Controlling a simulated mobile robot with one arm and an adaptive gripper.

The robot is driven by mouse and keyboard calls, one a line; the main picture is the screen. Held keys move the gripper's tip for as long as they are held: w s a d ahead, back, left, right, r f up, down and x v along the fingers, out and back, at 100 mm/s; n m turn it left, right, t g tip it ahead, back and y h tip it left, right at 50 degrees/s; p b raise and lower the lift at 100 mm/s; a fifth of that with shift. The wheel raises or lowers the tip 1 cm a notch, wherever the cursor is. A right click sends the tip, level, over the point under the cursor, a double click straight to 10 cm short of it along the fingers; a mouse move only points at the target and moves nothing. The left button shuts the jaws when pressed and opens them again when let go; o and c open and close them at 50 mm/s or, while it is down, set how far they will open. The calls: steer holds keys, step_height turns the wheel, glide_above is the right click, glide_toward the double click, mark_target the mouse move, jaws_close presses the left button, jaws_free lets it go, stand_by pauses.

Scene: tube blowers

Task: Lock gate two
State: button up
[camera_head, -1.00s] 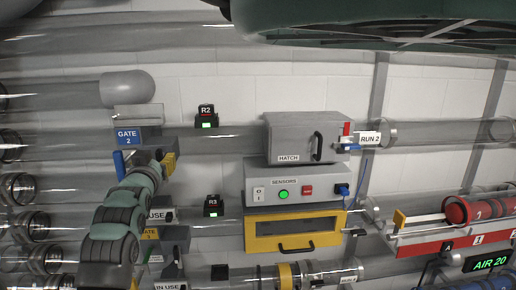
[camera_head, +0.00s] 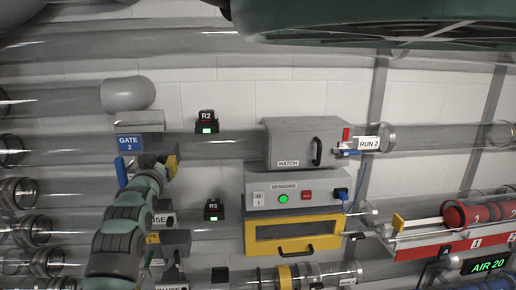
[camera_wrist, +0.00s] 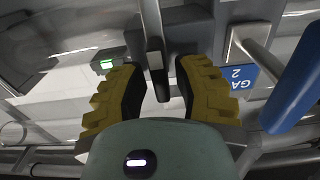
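The gate 2 unit is a grey block on the upper clear tube with a blue "GATE 2" label (camera_head: 129,143), which also shows in the wrist view (camera_wrist: 240,77). A blue handle (camera_head: 121,170) hangs at its left; in the wrist view the blue handle (camera_wrist: 296,85) is at the right, outside my fingers. My gripper (camera_head: 163,163) is just below the gate block. In the wrist view my gripper (camera_wrist: 154,95) has its two yellow-padded fingers apart. A dark lever (camera_wrist: 157,75) with a light patch lies between them, with gaps visible on both sides.
A grey hatch box (camera_head: 294,142) and sensors box (camera_head: 283,194) stand to the right. Gate 3 parts and an "in use" sign lie close below my gripper. Clear tubes cross the wall.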

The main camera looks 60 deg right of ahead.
jaws_close()
steer(key=shift+a+f+b, duration=0.1)
steer(key=shift+f+b, duration=0.15)
steer(key=shift+b, duration=0.75)
